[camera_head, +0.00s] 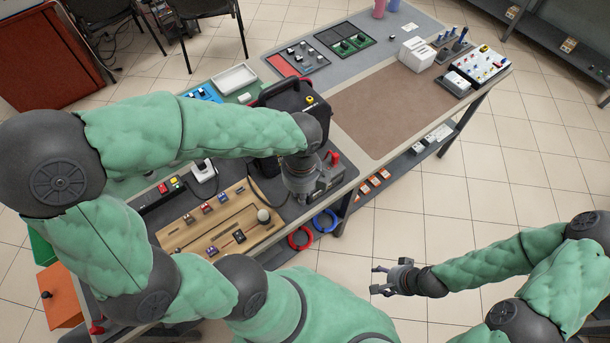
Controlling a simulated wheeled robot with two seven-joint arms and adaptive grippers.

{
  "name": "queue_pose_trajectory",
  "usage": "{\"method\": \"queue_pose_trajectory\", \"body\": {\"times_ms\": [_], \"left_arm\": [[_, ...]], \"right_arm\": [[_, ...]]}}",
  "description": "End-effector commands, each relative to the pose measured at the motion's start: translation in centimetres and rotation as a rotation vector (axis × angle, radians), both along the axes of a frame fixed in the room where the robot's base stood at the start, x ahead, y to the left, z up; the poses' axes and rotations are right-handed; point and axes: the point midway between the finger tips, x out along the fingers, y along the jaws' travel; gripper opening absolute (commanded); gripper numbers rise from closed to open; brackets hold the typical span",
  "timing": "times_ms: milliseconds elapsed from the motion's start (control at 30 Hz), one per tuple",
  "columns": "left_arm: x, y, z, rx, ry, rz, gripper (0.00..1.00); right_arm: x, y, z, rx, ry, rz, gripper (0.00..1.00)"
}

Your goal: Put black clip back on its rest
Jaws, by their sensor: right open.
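My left gripper (302,186) points down over a grey and black fixture (335,178) near the front edge of the workbench. Its fingertips are too small and hidden to tell if they are open or hold anything. A red part (335,158) stands just right of it. My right gripper (379,281) is open and empty over the floor, in front of the bench. A wooden board (180,240) left of my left gripper carries several small clip-like pieces. One dark piece (239,237) lies near its front; I cannot tell whether it is the black clip.
A black case (290,95) stands behind my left gripper. A red hose loop (300,238) and a blue one (326,221) hang at the bench's front edge. A brown mat (395,103) on the right is clear. A white box (417,54) stands beyond it.

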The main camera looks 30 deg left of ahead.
Motion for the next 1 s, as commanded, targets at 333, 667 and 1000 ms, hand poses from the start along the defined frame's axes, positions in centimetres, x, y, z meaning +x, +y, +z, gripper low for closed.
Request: {"method": "queue_pose_trajectory", "body": {"times_ms": [333, 667, 1000], "left_arm": [[-1.9, -0.8, 1.5, 0.001, -0.001, 0.0, 0.0], [-1.9, -0.8, 2.9, 0.0, 0.0, 0.0, 0.0], [-1.9, -0.8, 4.0, 0.0, 0.0, 0.0, 0.0]], "right_arm": [[0.0, 0.0, 1.0, 0.0, 0.0, 0.0, 0.62], [0.0, 0.0, 2.5, 0.0, 0.0, 0.0, 0.62], [0.0, 0.0, 3.6, 0.0, 0.0, 0.0, 0.62]]}}
